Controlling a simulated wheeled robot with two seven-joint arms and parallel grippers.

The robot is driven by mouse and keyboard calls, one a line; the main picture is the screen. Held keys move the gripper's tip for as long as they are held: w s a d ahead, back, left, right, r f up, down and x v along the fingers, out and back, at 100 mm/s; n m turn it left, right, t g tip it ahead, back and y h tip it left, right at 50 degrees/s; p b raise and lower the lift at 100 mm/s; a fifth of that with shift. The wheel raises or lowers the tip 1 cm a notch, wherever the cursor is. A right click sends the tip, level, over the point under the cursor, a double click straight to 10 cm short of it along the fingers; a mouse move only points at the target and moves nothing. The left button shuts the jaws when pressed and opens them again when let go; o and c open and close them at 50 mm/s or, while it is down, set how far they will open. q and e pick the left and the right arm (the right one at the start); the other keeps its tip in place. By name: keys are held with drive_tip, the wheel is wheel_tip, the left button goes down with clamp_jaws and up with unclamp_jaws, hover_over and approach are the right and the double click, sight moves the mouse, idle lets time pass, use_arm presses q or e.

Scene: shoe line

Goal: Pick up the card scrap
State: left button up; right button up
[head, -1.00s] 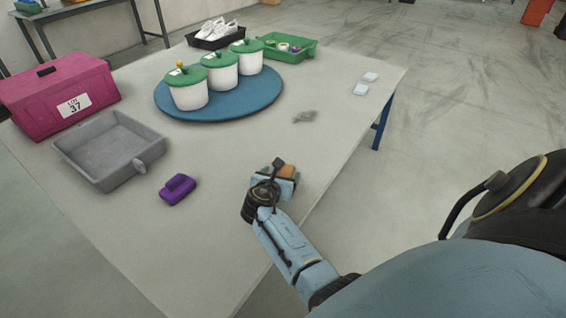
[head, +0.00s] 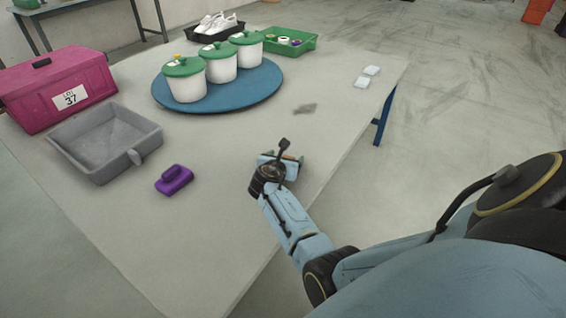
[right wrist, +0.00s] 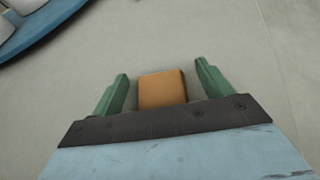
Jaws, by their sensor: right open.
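The card scrap (right wrist: 162,88) is a small orange-brown block lying on the pale table. In the right wrist view it sits between the two green fingers of my right gripper (right wrist: 161,84), with a gap on each side. The gripper is open and not closed on it. In the head view my right gripper (head: 287,158) is low over the table near its right edge and hides most of the scrap. My left gripper is not in view.
White pots with green lids stand on a blue round mat (head: 222,107). A grey smudge of debris (head: 305,108) lies beyond the gripper. A magenta box (head: 40,102) stands far left.

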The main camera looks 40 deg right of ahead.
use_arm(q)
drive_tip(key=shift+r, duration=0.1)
use_arm(e)
drive_tip(key=c, duration=1.1)
drive_tip(key=shift+o, duration=0.2)
drive_tip(key=shift+r, duration=0.2)
